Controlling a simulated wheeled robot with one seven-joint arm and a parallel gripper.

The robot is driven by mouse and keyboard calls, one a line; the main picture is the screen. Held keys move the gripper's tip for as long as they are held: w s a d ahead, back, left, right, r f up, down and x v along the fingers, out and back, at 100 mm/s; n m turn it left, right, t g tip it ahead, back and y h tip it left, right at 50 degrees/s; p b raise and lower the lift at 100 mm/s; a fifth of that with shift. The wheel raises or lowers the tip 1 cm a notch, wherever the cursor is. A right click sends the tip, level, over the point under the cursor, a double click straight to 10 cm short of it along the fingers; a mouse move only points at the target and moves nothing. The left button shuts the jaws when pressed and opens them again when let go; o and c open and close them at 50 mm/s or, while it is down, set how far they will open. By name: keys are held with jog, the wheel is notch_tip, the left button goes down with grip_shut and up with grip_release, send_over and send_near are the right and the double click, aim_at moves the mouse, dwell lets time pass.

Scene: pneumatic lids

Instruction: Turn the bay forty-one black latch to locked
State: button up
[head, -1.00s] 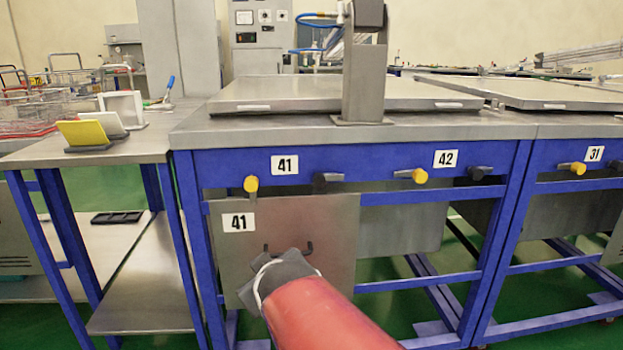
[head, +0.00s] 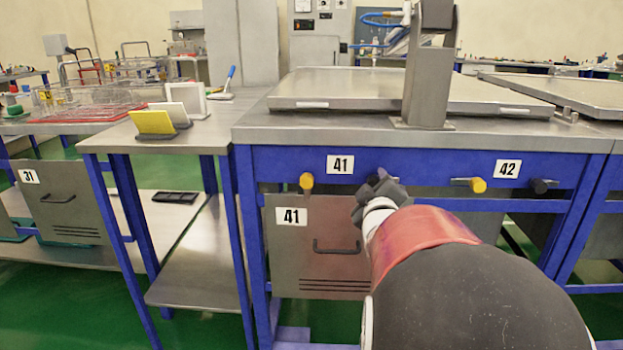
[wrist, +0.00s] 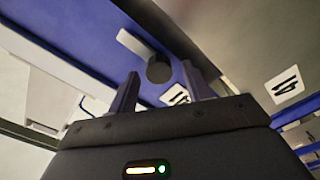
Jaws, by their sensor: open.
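The bay forty-one black latch shows in the wrist view as a round black hub (wrist: 158,71) with a pale grey lever (wrist: 133,43), on the blue beam (wrist: 60,38). The lever lies along the beam. In the head view my gripper (head: 370,192) is in front of the latch and hides most of it, right of the upper 41 label (head: 340,164). In the wrist view my gripper's two dark fingers are apart, with the hub showing beyond the gap between them. I cannot tell whether they touch it. Nothing is held.
A yellow latch (head: 306,181) sits left on the same beam. Below hangs a grey panel (head: 320,225) with a black handle (head: 335,247) and a 41 label (head: 291,216). Bay 42 has a yellow latch (head: 470,184) and a black latch (head: 543,186). The steel bench top (head: 330,125) juts above.

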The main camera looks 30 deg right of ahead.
jog(key=shift+x, duration=0.85)
jog(key=c, duration=1)
jog(key=shift+o, duration=0.2)
